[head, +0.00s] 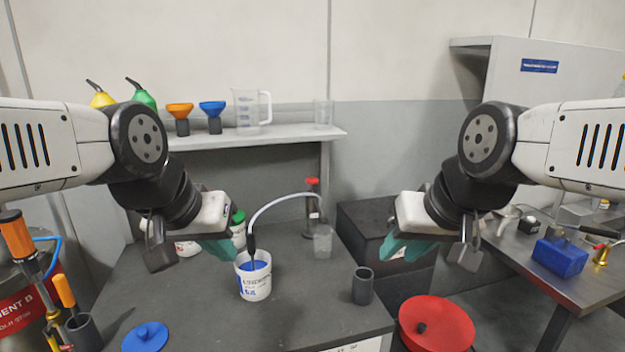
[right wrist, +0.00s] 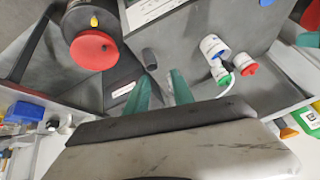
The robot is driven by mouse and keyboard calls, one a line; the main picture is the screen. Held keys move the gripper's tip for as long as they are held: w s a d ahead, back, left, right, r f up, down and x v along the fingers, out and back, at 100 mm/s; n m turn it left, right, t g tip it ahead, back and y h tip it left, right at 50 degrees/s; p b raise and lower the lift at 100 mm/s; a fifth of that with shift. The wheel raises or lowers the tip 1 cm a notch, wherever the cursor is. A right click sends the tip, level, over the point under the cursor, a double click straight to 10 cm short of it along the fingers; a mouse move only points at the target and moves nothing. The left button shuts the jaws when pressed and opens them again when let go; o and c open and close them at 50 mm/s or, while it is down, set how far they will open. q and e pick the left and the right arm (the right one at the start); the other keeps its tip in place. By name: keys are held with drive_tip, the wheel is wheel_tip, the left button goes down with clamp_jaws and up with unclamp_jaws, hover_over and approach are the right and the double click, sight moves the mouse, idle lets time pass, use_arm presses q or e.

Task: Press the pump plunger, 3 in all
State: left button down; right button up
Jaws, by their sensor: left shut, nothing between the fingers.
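A pump with a red knob on top (head: 312,182) stands at the back of the dark workbench. A pale hose (head: 275,203) arches from it to a white bucket (head: 254,284) with blue inside. My left gripper (head: 222,250) is shut and empty, left of and above the bucket; its fingertips are partly hidden. My right gripper (head: 396,250) hangs right of the pump, above the gap beyond the bench edge. In the right wrist view its teal fingers (right wrist: 160,92) are apart with nothing between them. Neither gripper touches the red knob.
A dark cup (head: 363,286) and a clear beaker (head: 323,242) stand on the bench. A blue lid (head: 146,337) lies front left. A red-lidded drum (head: 437,325) stands right of the bench. A shelf (head: 260,134) holds funnels and a jug. The bench's front middle is clear.

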clamp_jaws()
idle(1.4)
